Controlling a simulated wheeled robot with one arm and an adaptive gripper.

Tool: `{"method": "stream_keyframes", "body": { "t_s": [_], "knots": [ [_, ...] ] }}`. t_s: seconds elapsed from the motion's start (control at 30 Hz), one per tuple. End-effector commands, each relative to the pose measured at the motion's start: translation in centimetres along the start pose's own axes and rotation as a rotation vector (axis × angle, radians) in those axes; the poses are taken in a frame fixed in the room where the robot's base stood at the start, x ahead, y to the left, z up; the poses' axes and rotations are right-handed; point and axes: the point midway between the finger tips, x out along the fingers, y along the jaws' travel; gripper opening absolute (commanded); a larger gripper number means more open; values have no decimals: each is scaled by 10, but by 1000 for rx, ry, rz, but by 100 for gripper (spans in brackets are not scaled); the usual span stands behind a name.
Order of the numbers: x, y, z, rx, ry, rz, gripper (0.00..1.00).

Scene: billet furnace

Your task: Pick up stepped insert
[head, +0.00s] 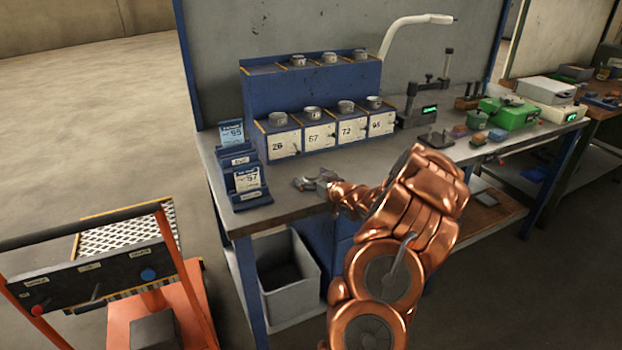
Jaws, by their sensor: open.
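Several small grey metal round pieces sit on the blue stepped rack (312,88) at the back of the bench. On the lower step, one stands above each numbered white label: a left piece (278,119), a second (312,113), a third (346,106) and a right one (374,102). More stand on the upper step, such as one piece (298,61). I cannot tell which is the stepped insert. My gripper (308,183) is open, low over the bench top in front of the rack, apart from these pieces. My arm hides part of the bench's front.
A blue card holder (241,180) stands at the bench's left end. A grey measuring stand (420,112) and a green device (508,112) are to the right. A grey bin (287,275) is below the bench. An orange cart (125,270) stands at lower left.

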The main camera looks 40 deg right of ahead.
Motion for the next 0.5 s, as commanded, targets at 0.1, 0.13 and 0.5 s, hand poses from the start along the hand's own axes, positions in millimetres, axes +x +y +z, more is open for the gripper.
{"method": "stream_keyframes", "body": {
  "t_s": [0.1,0.13,0.5],
  "knots": [
    [0,0,0,1,0,0,93],
    [0,0,0,0,0,0,93],
    [0,0,0,1,0,0,57]
  ]
}}
